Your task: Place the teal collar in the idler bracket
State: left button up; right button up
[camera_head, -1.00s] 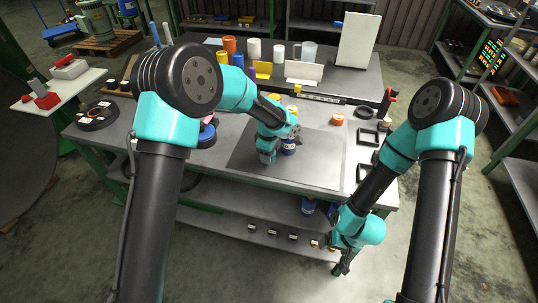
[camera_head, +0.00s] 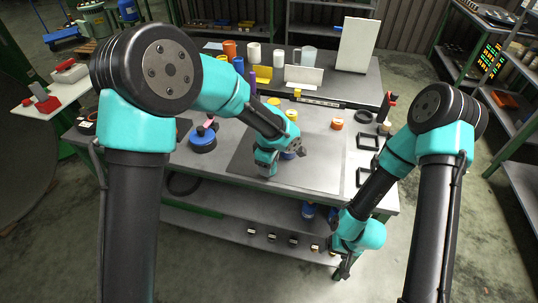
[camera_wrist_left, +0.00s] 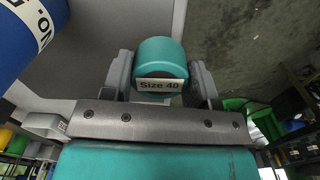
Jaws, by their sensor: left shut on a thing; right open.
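The teal collar (camera_wrist_left: 162,55), labelled "Size 40", sits between the fingers of my left gripper (camera_wrist_left: 162,74) in the left wrist view. The gripper is shut on it. In the head view the collar is too small or hidden to make out; my left wrist is over the grey mat. A blue labelled part (camera_wrist_left: 28,32) is close beside the gripper in the wrist view and shows partly behind the left wrist in the head view (camera_head: 288,155). My right gripper (camera_head: 343,271) is open and empty, low beside the table's front right. I cannot pick out the idler bracket with certainty.
The grey mat (camera_head: 325,170) has clear room on its right. Black square frames (camera_head: 357,141) lie at the right edge, with an orange part (camera_head: 337,123) behind the mat. A blue round part (camera_head: 203,138) stands at left. Cups and a white board (camera_head: 357,45) stand at the back.

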pick_arm(q)
jog(key=s, duration=0.9)
jog(key=shift+r, duration=0.45)
jog(key=shift+w, duration=0.1)
jog(key=w+a+r+m, duration=0.1)
jog(key=w+a+m, duration=0.4)
jog(key=a, duration=0.5)
jog(key=w+a+r+m, duration=0.2)
jog(key=w+a+m, duration=0.2)
jog(key=w+a, duration=0.3)
jog(key=a, duration=0.4)
jog(key=shift+w+r+m, duration=0.15)
jog(key=shift+w+m, duration=0.25)
jog(key=d+m, duration=0.6)
jog(key=d, duration=0.8)
jog(key=shift+m, duration=0.4)
